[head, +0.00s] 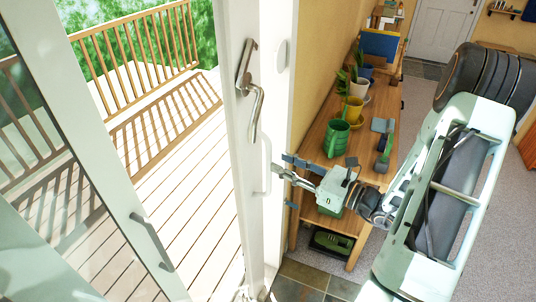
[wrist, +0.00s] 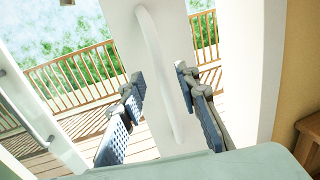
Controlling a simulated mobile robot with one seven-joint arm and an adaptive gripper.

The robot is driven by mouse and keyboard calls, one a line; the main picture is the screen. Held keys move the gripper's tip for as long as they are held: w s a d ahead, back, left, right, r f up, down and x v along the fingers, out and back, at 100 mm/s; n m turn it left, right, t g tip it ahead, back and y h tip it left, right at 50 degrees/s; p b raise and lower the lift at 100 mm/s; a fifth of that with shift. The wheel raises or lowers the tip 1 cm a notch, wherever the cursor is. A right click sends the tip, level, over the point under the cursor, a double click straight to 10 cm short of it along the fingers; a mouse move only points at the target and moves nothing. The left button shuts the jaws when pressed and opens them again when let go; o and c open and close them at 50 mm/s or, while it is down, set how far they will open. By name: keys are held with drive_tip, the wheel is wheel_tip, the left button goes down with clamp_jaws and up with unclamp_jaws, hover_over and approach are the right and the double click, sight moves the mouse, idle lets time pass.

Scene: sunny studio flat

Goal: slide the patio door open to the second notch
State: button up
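The white door stile (head: 240,150) stands upright in the head view, with a metal lever handle (head: 254,95) high on it. A white bow-shaped pull handle (head: 264,165) is below the lever. It also shows in the wrist view (wrist: 158,60). My gripper (head: 288,180) is just right of the pull handle, fingers spread. In the wrist view its fingers (wrist: 160,82) are on either side of the pull handle, with visible gaps. A glass panel (head: 70,180) with a grey handle (head: 152,243) is at left. I cannot make out any notches.
A wooden bench (head: 318,133) along the yellow wall holds a green watering can (head: 337,138), pots and a hand tool, close beside my gripper. A green case (head: 331,242) is under it. Outside are a plank deck (head: 165,170) and wooden railing (head: 135,45).

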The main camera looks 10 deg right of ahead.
sight(271, 158)
drive_tip(key=x, duration=0.5)
drive_tip(key=shift+w+a+p, duration=0.15)
drive_tip(key=shift+w+p, duration=0.05)
drive_tip(key=shift+p, duration=0.15)
clamp_jaws()
